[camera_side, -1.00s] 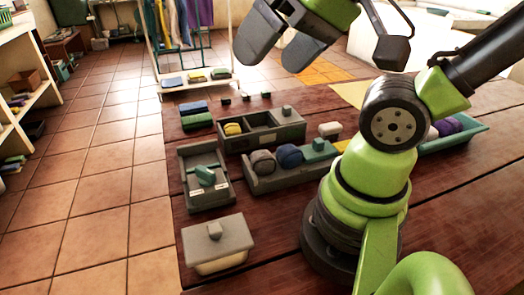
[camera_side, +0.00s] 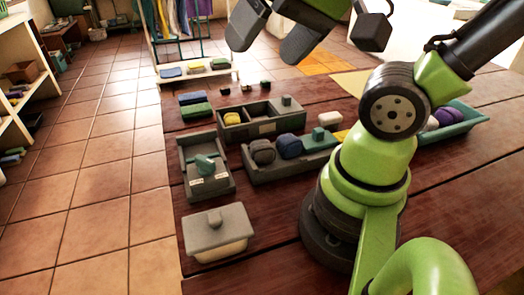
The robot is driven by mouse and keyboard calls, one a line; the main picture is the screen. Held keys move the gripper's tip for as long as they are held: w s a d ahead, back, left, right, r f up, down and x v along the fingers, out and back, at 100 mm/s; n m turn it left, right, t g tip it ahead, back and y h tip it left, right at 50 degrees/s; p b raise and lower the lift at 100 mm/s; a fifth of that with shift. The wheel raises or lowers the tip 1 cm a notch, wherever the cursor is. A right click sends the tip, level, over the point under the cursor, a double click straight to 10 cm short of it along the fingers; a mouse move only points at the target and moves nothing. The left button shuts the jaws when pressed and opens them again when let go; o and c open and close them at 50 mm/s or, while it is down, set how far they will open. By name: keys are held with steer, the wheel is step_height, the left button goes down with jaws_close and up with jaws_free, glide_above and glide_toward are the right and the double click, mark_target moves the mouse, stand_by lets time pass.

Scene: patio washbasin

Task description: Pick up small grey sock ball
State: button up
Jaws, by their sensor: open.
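A dark grey sock ball (camera_side: 262,151) sits at the left end of a long grey tray (camera_side: 262,174), beside a dark blue ball (camera_side: 289,146). My gripper (camera_side: 270,36) is at the top of the picture, high above the table and well apart from the grey ball. Its two broad grey fingers are spread open with nothing between them. The top of the gripper is cut off by the picture's edge.
A teal block (camera_side: 318,135) stands in the tray's right part. Behind is a grey divided box (camera_side: 262,128) with a yellow roll (camera_side: 232,118). A grey open box (camera_side: 205,185) and a lidded box (camera_side: 217,235) stand left. A teal tray (camera_side: 468,115) is right of my arm.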

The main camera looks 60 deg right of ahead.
steer(key=w+d+f+m+g+h, duration=0.2)
steer(key=w+d+f+m+g, duration=0.35)
steer(key=m, duration=0.65)
steer(key=m+g, duration=0.1)
steer(key=m, duration=0.9)
glide_above(262, 144)
step_height(262, 144, down, 11)
steer(key=shift+r, duration=0.2)
steer(key=shift+f, duration=5.05)
steer(key=shift+c, duration=0.5)
steer(key=c, duration=0.9)
